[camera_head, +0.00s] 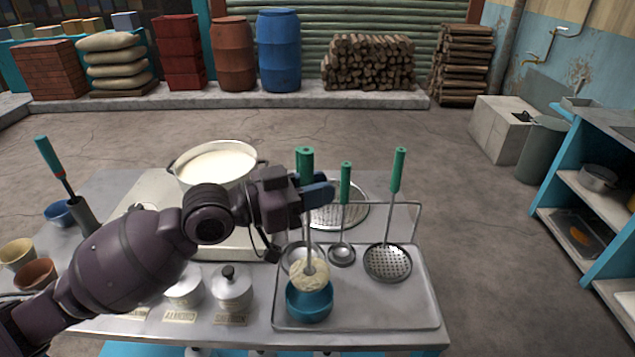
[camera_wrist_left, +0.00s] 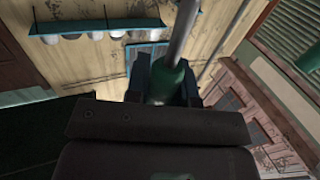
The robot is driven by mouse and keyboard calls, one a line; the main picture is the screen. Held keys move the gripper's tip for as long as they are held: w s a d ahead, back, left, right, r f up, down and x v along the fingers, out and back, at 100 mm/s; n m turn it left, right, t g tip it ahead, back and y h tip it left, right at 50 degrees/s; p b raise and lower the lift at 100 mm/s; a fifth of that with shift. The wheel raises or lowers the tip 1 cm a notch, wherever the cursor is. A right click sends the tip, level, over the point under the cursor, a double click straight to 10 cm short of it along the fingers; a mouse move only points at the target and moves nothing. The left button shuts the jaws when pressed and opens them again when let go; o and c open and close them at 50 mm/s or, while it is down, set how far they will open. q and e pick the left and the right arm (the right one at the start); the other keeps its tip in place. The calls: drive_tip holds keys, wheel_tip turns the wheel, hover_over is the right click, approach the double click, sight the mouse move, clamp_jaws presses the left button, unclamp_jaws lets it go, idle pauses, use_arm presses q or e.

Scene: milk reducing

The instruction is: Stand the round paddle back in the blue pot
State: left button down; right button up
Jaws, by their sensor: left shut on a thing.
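The round paddle has a green handle (camera_head: 305,160), a thin metal shaft and a round, cream-coated head (camera_head: 309,273). My left gripper (camera_head: 312,192) is shut on the handle and holds the paddle upright, head down. The handle also shows between the fingers in the left wrist view (camera_wrist_left: 168,84). The blue pot (camera_head: 309,306) stands on the metal tray at its front left. The paddle's head is at the far side of the pot's mouth; I cannot tell whether it touches or is inside the rim. My right gripper is not in view.
A small ladle (camera_head: 345,185) and a skimmer (camera_head: 388,263) with green handles stand at the tray's (camera_head: 410,312) wire rack. A big pot of milk (camera_head: 215,166) stands behind my arm. Lidded canisters (camera_head: 232,290) stand left of the tray. The tray's front right is clear.

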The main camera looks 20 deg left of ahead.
use_arm(q)
wheel_tip(320, 180, down, 8)
drive_tip(key=b, duration=0.4)
drive_tip(key=shift+r, duration=0.15)
idle(0.4)
drive_tip(key=c, duration=0.9)
unclamp_jaws()
drive_tip(key=shift+a, duration=0.1)
